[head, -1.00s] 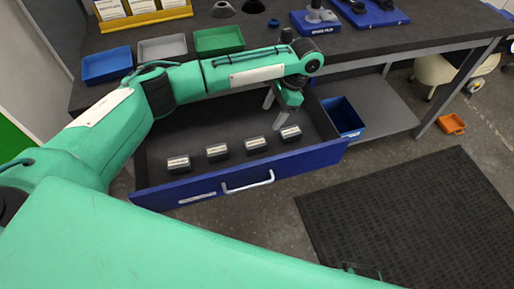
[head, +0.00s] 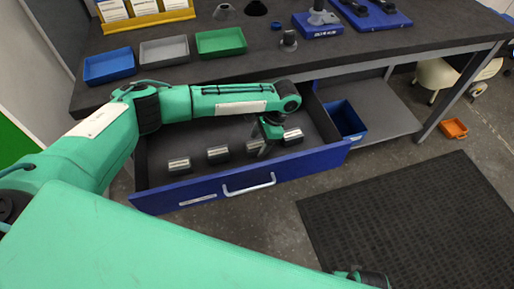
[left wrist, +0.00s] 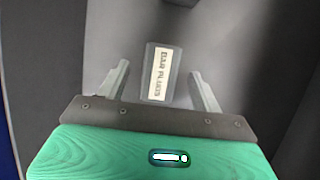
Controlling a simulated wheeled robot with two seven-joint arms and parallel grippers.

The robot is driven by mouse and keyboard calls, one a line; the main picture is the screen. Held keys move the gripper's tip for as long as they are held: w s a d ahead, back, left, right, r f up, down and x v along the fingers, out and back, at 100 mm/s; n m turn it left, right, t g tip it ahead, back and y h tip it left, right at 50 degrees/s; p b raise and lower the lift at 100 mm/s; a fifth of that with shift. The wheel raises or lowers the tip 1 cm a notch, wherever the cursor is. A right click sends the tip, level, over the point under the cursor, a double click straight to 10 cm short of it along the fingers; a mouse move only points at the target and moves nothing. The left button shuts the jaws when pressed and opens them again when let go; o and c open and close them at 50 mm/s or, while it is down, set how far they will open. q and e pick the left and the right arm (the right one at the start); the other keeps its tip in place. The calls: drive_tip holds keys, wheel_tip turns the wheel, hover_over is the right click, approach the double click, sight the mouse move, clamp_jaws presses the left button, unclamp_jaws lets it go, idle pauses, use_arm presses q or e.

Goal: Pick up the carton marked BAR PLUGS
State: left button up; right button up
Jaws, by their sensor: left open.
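The carton marked BAR PLUGS (left wrist: 156,92) is dark with a white label. In the left wrist view it lies ahead of my left gripper (left wrist: 160,68), between the two spread fingers, with a gap on each side. In the head view my left gripper (head: 266,143) is low in the open drawer, beside the third small carton (head: 254,147) from the left and partly in front of it. Labels are too small to read there, so I cannot tell which carton is BAR PLUGS.
The blue-fronted drawer (head: 205,193) also holds a left carton (head: 179,165), a second carton (head: 217,155) and a right carton (head: 294,137). The workbench (head: 330,57) overhangs its back. A blue bin (head: 345,119) stands to the right.

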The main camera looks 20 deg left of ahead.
use_arm(q)
drive_tip(key=shift+x, duration=1.05)
drive_tip(key=c, duration=1.1)
